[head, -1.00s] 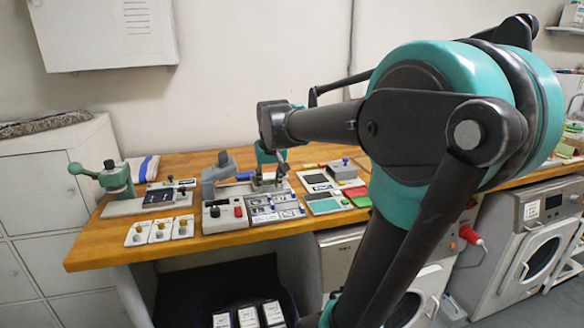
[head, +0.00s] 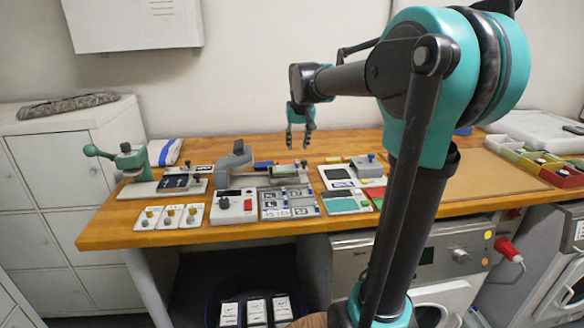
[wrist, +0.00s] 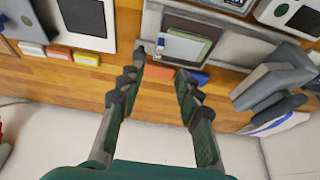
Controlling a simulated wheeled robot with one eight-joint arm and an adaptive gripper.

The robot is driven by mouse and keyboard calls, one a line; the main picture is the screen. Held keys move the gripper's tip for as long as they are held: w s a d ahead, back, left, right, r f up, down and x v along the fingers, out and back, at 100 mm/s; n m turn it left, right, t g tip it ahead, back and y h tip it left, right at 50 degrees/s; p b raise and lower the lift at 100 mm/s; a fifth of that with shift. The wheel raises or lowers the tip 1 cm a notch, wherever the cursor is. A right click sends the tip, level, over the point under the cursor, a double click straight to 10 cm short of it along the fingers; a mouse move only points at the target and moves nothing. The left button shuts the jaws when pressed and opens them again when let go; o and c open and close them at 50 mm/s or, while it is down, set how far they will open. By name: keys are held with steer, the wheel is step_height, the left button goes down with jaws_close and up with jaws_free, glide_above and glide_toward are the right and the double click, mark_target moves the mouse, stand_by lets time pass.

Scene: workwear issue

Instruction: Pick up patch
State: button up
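My gripper (head: 300,143) hangs above the rear middle of the wooden bench, fingers pointing down. In the wrist view my gripper (wrist: 161,64) is open, with nothing between its fingers. A small flat piece with a pale face and green edge (wrist: 186,46), possibly the patch, lies on a dark plate (wrist: 204,27) in a grey fixture. It shows just beyond the fingertips in the wrist view, apart from them. In the head view the fixture (head: 262,181) stands below my gripper; the small piece there is too small to make out surely.
A grey press (head: 236,160) stands left of the fixture, a green hand press (head: 130,162) farther left. A control box (head: 234,207) and a tray of labelled cards (head: 288,203) are in front. Right are a white device (head: 337,177) and a bare brown mat (head: 465,180).

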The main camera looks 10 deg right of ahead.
mark_target(297, 161)
steer(key=shift+x, duration=4.25)
steer(key=shift+s+d, duration=0.15)
jaws_close()
